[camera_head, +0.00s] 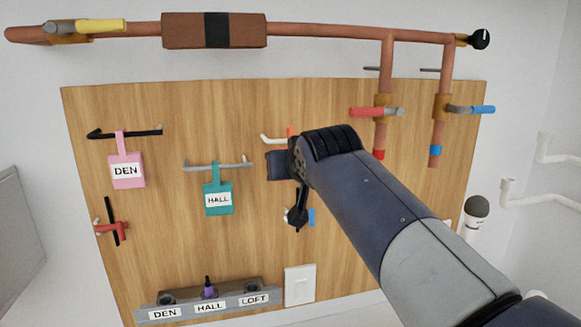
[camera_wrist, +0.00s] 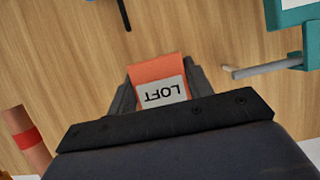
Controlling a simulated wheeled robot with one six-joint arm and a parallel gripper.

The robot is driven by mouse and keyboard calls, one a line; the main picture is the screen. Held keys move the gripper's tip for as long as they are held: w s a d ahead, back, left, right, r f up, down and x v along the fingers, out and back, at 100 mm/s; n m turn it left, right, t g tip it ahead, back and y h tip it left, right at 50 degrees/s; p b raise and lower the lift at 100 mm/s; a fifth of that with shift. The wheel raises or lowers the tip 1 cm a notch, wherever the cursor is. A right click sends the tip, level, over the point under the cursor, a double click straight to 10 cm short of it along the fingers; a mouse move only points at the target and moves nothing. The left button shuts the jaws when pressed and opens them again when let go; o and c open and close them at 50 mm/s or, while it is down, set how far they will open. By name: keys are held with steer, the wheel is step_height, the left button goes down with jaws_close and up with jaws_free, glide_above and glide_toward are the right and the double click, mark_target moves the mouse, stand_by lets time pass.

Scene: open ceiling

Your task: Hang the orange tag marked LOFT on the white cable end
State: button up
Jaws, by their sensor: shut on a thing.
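The orange tag marked LOFT (camera_wrist: 160,72) is between the two fingers of my gripper (camera_wrist: 160,80) in the wrist view, its label upside down there. My gripper is shut on it. In the head view only a small orange bit of the tag (camera_head: 290,131) shows above my dark gripper body (camera_head: 281,165). The white cable end (camera_head: 272,139) sticks out from the board just left of that orange bit. My gripper hides the rest of it. I cannot tell whether the tag touches or hangs on it.
A teal HALL tag (camera_head: 218,199) hangs on a grey cable to the left, and a pink DEN tag (camera_head: 127,171) on a black one. Copper pipes with a red valve handle (camera_head: 367,112) are at the right. A labelled grey holder (camera_head: 209,303) is below.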

steer(key=shift+f+b, duration=0.6)
steer(key=shift+f, duration=0.15)
steer(key=o, duration=1)
steer(key=shift+o, duration=0.2)
steer(key=shift+s, duration=0.1)
steer(key=b+v, duration=0.2)
steer(key=v, duration=0.8)
steer(key=shift+s+r, duration=0.15)
steer(key=shift+s, duration=0.2)
steer(key=shift+d, duration=0.1)
